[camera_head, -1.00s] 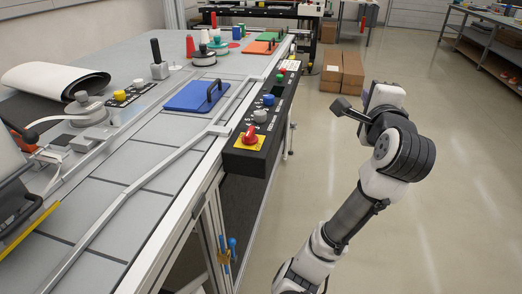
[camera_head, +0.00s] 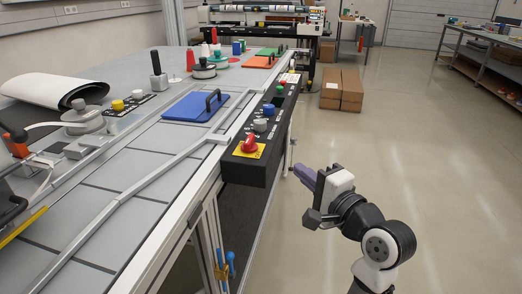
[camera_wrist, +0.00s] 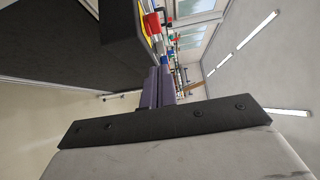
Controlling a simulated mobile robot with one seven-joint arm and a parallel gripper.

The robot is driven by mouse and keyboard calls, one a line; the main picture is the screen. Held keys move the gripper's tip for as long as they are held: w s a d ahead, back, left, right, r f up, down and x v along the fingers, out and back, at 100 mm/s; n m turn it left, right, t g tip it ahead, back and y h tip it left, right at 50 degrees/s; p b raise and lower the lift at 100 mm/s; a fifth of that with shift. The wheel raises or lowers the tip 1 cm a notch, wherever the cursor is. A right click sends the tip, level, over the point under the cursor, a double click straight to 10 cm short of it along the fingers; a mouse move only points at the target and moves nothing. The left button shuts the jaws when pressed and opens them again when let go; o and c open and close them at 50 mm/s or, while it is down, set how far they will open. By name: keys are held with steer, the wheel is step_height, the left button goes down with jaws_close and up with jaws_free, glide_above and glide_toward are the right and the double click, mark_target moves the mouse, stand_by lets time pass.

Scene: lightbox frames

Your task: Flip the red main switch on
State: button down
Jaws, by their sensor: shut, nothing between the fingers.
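The red main switch (camera_head: 250,141) is a rotary knob on a yellow plate (camera_head: 249,150), on top of the near end of the black control panel (camera_head: 268,122) along the table's right edge. In the wrist view the red knob (camera_wrist: 152,23) shows at the top, beside the black panel end (camera_wrist: 122,22). My gripper (camera_head: 299,170) is to the right of the panel, out over the floor side, its purple fingers pointing toward the panel. The fingers (camera_wrist: 159,80) are shut and empty, apart from the switch.
Blue, white and green knobs (camera_head: 269,109) sit farther along the panel. A blue plate with a black handle (camera_head: 195,106) lies on the table to the left. A blue-and-yellow padlock-like item (camera_head: 224,266) hangs below the table edge. Cardboard boxes (camera_head: 341,90) stand behind; the floor at right is clear.

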mark_target(266, 160)
steer(key=x, duration=0.4)
steer(key=a+p+x, duration=0.1)
steer(key=x, duration=0.3)
steer(key=s+x, duration=0.1)
steer(key=x, duration=0.3)
steer(key=shift+s+a, duration=0.1)
steer(key=shift+a, duration=0.8)
steer(key=shift+w+p, duration=0.2)
steer(key=shift+p, duration=0.35)
steer(key=shift+a, duration=0.1)
steer(key=shift+s+r+m+h+p, duration=0.1)
steer(key=shift+s+m+h+p, duration=0.1)
steer(key=shift+m+h+p, duration=0.15)
steer(key=shift+w+t, duration=0.1)
steer(key=shift+t, duration=0.2)
